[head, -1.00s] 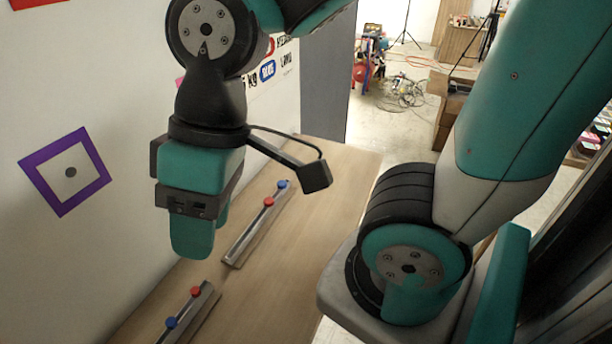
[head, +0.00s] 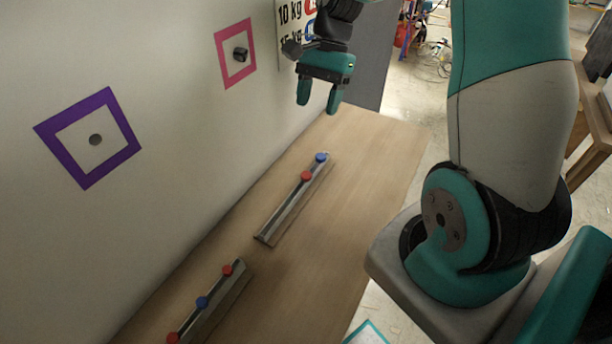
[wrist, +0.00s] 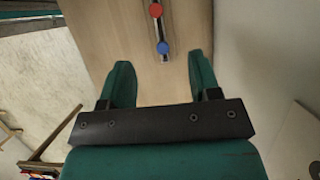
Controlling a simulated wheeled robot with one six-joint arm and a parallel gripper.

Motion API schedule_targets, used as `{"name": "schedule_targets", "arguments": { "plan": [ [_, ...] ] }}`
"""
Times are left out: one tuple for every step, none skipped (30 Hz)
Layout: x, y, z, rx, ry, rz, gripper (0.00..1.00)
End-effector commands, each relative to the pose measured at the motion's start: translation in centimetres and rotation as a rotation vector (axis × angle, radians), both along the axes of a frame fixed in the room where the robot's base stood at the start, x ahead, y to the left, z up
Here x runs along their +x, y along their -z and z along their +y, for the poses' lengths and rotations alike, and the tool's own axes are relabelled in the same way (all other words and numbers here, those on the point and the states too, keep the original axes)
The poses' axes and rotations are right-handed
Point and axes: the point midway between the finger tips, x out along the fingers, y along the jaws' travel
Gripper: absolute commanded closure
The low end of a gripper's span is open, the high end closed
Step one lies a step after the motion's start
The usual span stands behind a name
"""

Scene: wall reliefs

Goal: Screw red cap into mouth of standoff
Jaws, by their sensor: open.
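My gripper (head: 318,108) is open and empty, fingers pointing down, above the far end of the table. In the wrist view its fingers (wrist: 160,62) are spread, with a blue cap (wrist: 163,48) and a red cap (wrist: 156,10) below and beyond them. In the head view that red cap (head: 306,176) and blue cap (head: 321,157) sit on the far rail (head: 270,228). Another red cap (head: 228,270) sits on the near rail. A dark standoff (head: 240,54) sticks out of the wall inside a pink square. I cannot see into its mouth.
A purple square (head: 108,101) on the wall surrounds a flat grey disc (head: 95,139). The near rail (head: 222,316) also holds a blue cap (head: 202,302) and a red cap (head: 172,338). The wooden table (head: 350,205) is bare right of the far rail. The wall (head: 170,190) bounds the left.

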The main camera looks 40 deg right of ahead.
Motion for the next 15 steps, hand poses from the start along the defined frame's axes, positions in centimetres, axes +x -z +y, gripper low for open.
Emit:
{"name": "schedule_targets", "arguments": {
  "plan": [
    [-0.3, 0.9, 0.5, 0.002, -0.004, 0.006, 0.43],
    [-0.4, 1.5, 0.8, 0.003, -0.006, 0.006, 0.43],
    [-0.5, 2.4, 1.2, 0.002, -0.006, 0.005, 0.43],
    [-0.7, 3.0, 1.4, 0.003, -0.006, 0.006, 0.43],
    [-0.8, 3.6, 1.7, 0.003, -0.007, 0.006, 0.43],
    [-0.9, 4.5, 2.0, 0.003, -0.009, 0.007, 0.43],
    [-1.0, 5.1, 2.3, 0.002, -0.01, 0.006, 0.43],
    [-1.1, 5.7, 2.5, 0.001, -0.009, 0.005, 0.43],
    [-1.2, 6.5, 2.8, 0.002, -0.009, 0.005, 0.43],
    [-1.3, 7.1, 3.0, 0.002, -0.009, 0.005, 0.43],
    [-1.4, 7.6, 3.2, 0.002, -0.01, 0.004, 0.43],
    [-1.4, 8.2, 3.4, 0.001, -0.01, 0.001, 0.43],
    [-1.5, 8.6, 3.5, 0.001, -0.011, 0.003, 0.43],
    [-1.5, 8.9, 3.7, 0.001, -0.01, 0.001, 0.43],
    [-1.6, 9.2, 3.8, 0.001, -0.01, 0.001, 0.43]
  ]
}}
